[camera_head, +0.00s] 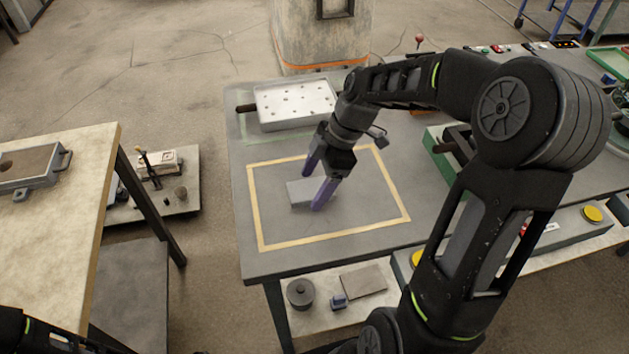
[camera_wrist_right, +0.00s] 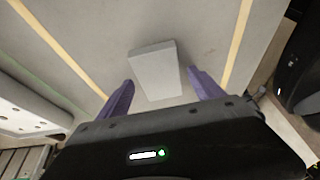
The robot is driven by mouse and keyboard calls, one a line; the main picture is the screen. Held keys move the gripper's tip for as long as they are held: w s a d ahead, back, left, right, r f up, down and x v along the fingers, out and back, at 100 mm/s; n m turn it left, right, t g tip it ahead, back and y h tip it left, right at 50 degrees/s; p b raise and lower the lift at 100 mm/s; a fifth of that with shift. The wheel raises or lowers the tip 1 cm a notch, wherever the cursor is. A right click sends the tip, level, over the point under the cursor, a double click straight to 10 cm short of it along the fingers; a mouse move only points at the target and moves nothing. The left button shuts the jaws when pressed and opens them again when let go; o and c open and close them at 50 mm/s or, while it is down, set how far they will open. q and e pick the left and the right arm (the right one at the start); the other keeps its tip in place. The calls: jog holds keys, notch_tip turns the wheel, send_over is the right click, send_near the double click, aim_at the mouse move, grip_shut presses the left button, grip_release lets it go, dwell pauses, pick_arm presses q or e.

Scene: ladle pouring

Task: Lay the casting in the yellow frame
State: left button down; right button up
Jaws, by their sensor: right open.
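The casting (camera_head: 300,193) is a plain light grey block. It lies flat on the grey table inside the yellow frame (camera_head: 257,217), a thin rectangle marked on the tabletop, left of its middle. My right gripper (camera_head: 315,190) is open, its purple fingers pointing down at the casting's right end. In the right wrist view the casting (camera_wrist_right: 155,72) shows between and beyond the open fingertips (camera_wrist_right: 160,82), with no clear contact. Part of the casting is hidden behind the fingers in the head view. My left gripper is out of view.
A white tray with holes (camera_head: 296,102) stands behind the frame. A green-edged fixture (camera_head: 447,165) is on the right. A separate table (camera_head: 75,190) is at left. The tabletop inside the frame is otherwise clear.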

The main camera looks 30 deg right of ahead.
jog(key=shift+r, duration=0.1)
jog(key=v, duration=1.2)
jog(key=shift+a, duration=0.1)
